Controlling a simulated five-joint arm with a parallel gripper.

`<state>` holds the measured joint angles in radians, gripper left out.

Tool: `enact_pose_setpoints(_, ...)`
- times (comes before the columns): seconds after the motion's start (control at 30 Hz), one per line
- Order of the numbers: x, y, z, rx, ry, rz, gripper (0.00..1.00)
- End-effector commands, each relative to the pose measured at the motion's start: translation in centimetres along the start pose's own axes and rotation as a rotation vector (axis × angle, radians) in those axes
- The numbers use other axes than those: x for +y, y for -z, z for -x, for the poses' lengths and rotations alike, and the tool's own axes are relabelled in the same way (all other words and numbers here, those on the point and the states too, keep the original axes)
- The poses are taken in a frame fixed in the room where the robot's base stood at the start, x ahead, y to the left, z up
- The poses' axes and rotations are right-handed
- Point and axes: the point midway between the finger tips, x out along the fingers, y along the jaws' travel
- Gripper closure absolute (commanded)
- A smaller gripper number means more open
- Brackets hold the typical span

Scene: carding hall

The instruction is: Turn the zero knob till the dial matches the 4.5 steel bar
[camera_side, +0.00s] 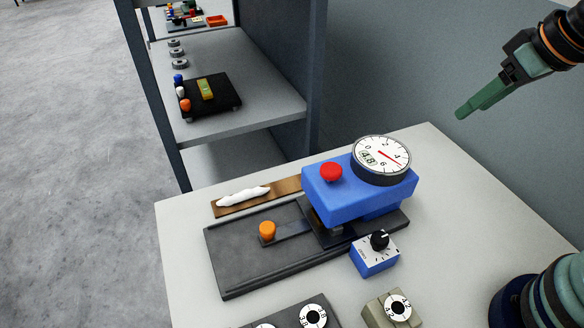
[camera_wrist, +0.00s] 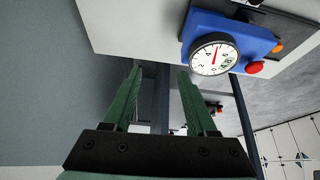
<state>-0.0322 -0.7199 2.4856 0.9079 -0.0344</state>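The zero knob (camera_side: 379,240) is black with a white pointer mark, on a small blue box (camera_side: 373,261) with a printed scale. The round white dial (camera_side: 381,156) sits on a blue gauge body (camera_side: 357,199). Its red needle points between 4 and 6, and a small window seems to read 4.8. The dial also shows in the wrist view (camera_wrist: 214,56). A steel bar marked 4.5 cannot be made out. My gripper (camera_side: 463,113) is in the air at upper right, away from the knob. In the wrist view its green fingers (camera_wrist: 160,70) are apart and empty.
A red button (camera_side: 331,171) tops the gauge. A dark base plate (camera_side: 235,262) carries an orange knob (camera_side: 267,230). White fibre (camera_side: 242,196) lies on a brown strip behind. Blocks with numbered discs (camera_side: 400,309) stand in front.

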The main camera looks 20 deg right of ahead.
Motion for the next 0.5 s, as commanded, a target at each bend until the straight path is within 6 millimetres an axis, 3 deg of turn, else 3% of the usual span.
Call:
enact_pose_setpoints(0.17, -5.5, -0.5, -1.6, -0.134, 0.09, 0.351, 0.31)
enact_pose_setpoints(0.3, -10.8, -2.0, -2.9, -0.251, 0.179, 0.711, 0.31)
enact_pose_setpoints(0.5, -16.1, -4.7, -3.8, -0.364, 0.273, 1.094, 0.31)
